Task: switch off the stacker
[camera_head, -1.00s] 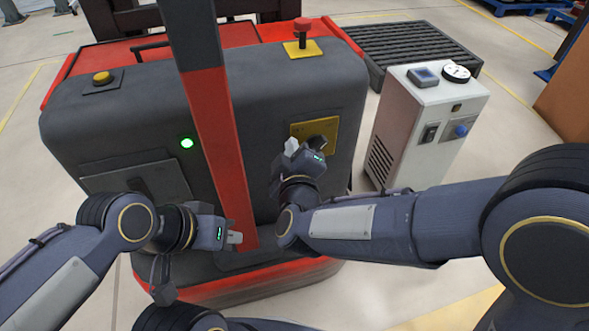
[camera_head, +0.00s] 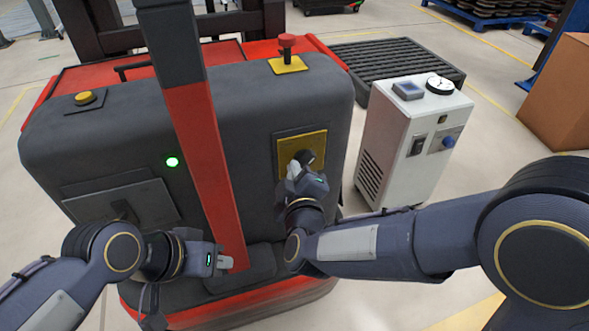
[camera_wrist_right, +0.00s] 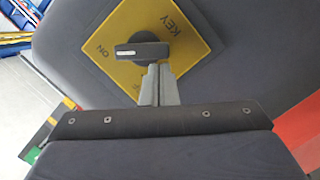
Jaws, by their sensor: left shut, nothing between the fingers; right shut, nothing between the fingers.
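The stacker (camera_head: 110,140) is a dark grey body with a red tiller (camera_head: 207,150) and a lit green light (camera_head: 172,162). Its yellow key plate (camera_head: 285,150) carries a black key knob (camera_head: 304,157). In the right wrist view, the key knob (camera_wrist_right: 148,50) lies crosswise, its white mark pointing toward "ON" on the plate (camera_wrist_right: 190,40). My right gripper (camera_head: 293,172) is shut and empty, its tips (camera_wrist_right: 158,70) at the knob's lower edge; I cannot tell if they touch. My left gripper (camera_head: 226,262) is shut and empty by the tiller's foot.
A red button (camera_head: 287,45) and a yellow button (camera_head: 85,98) sit on the stacker's top. A white cabinet (camera_head: 400,130) stands to the right, before a black roller conveyor (camera_head: 395,62). A cardboard box (camera_head: 560,95) is at the far right.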

